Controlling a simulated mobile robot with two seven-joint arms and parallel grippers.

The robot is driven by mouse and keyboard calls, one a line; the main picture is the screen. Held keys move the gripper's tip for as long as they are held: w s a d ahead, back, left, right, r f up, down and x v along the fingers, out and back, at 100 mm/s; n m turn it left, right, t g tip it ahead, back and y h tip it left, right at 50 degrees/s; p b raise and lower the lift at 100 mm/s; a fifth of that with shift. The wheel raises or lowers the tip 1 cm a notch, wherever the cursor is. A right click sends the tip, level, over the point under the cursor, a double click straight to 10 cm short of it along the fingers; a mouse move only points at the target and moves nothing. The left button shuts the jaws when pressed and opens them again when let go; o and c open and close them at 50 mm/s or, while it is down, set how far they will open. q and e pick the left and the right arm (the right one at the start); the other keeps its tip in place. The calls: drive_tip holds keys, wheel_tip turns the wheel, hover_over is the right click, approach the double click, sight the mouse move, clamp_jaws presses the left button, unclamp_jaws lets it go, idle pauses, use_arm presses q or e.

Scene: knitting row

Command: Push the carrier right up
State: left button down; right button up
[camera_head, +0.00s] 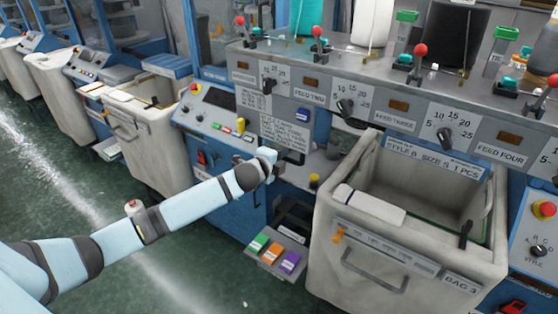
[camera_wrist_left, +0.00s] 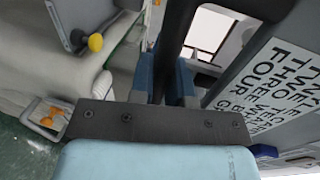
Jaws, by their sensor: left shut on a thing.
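My left gripper (camera_head: 274,172) reaches in from the left to the machine front, just below a printed text plate (camera_head: 284,132). In the left wrist view its two bluish fingers (camera_wrist_left: 166,84) are shut on a dark bar (camera_wrist_left: 180,35) that runs up between them. The bar may be part of the carrier; I cannot tell for sure. The arm hides most of the held part in the head view. My right gripper is not in view.
A pale bin marked BAG 3 (camera_head: 393,245) stands right of the gripper. Above is a panel of feed dials (camera_head: 345,108) and red-knobbed levers (camera_head: 420,52). Another bin (camera_head: 147,140) is at left. Green floor is clear at lower left.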

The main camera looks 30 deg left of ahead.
sight(279, 89)
use_arm(q)
wheel_tip(279, 89, up, 8)
drive_tip(key=p, duration=0.4)
drive_tip(key=shift+w, duration=0.1)
wheel_tip(279, 89, up, 12)
drive_tip(key=p, duration=0.2)
drive_tip(key=shift+f+p, duration=0.15)
drive_tip(key=shift+p, duration=0.2)
drive_tip(key=shift+r, duration=0.8)
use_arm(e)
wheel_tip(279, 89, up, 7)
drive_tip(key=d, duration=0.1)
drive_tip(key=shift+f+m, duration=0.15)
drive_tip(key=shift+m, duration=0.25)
use_arm(q)
drive_tip(key=shift+a+r, duration=0.1)
drive_tip(key=c, duration=1.1)
unclamp_jaws()
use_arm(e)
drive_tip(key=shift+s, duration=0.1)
use_arm(q)
drive_tip(key=shift+s+f, duration=0.2)
